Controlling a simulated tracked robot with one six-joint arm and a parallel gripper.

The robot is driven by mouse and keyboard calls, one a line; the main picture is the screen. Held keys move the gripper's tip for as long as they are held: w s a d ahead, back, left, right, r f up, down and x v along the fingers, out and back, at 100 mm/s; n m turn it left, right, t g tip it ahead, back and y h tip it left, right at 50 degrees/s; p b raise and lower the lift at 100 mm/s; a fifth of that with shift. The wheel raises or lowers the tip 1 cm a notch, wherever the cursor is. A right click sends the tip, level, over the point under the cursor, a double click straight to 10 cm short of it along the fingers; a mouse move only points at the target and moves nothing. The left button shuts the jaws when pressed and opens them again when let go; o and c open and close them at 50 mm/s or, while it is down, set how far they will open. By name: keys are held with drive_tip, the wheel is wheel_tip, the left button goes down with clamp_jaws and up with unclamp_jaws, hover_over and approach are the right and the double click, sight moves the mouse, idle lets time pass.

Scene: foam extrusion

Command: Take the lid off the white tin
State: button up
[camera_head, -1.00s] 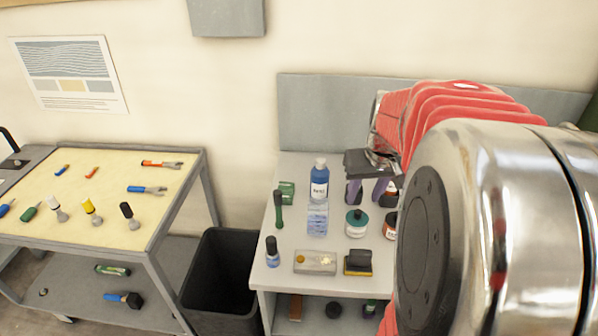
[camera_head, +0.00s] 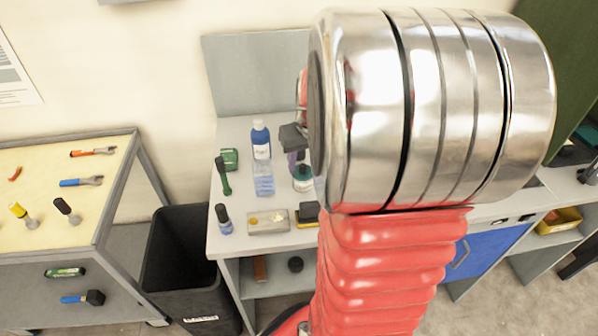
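I cannot make out a white tin for certain; my own arm covers much of the grey bench (camera_head: 234,135). A small round jar (camera_head: 302,180) with a dark teal top and a pale label stands on the bench, close to the arm's left edge. My gripper (camera_head: 293,158) shows only in part, as a dark body with a purplish finger pointing down. It appears behind the jar, to the right of the blue bottle. My arm hides the rest, so its opening and anything between its fingers are unclear.
A black bin (camera_head: 185,262) stands left, beside a tool table (camera_head: 110,190).

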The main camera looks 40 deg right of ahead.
drive_tip(key=shift+w+f, duration=0.1)
drive_tip(key=shift+f, duration=0.15)
drive_tip(key=shift+c, duration=0.5)
clamp_jaws()
